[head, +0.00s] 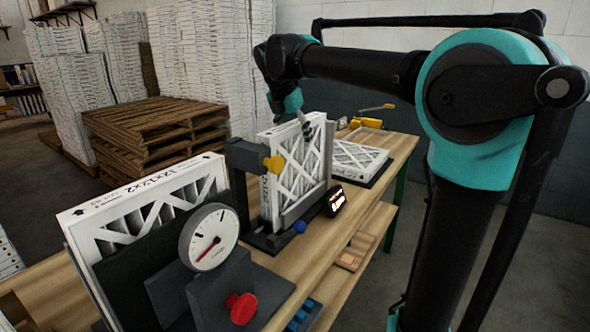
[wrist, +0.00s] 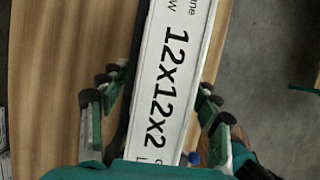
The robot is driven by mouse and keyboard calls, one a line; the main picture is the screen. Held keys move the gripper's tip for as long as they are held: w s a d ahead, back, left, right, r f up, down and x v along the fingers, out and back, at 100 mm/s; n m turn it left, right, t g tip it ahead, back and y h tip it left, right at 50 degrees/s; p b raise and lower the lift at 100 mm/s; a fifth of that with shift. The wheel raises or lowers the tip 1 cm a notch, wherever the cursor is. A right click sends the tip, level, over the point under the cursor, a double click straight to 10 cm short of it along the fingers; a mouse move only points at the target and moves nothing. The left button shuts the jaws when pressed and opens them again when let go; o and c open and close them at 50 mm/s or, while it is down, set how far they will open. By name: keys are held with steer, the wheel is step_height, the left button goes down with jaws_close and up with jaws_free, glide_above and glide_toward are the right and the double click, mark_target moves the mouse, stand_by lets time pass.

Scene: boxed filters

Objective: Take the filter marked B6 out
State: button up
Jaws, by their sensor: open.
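A white-framed pleated filter (head: 290,165) stands upright in a dark fixture (head: 262,240) on the bench, in the middle of the head view. No B6 mark can be read on any filter. My gripper (head: 303,122) is at the top edge of this filter. In the wrist view, a filter's white edge (wrist: 168,70) printed "12x12x2" lies between the fingers of my gripper (wrist: 160,92). The fingers are open, one pair on each side, with visible gaps to the edge. The fingertips are partly hidden in the head view.
A second upright filter (head: 150,205) stands at the front left, behind a round dial gauge (head: 209,237) and a red knob (head: 242,308). Another filter (head: 357,158) lies flat farther back on the wooden bench (head: 400,150).

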steer(key=shift+c, duration=0.5)
jaws_close()
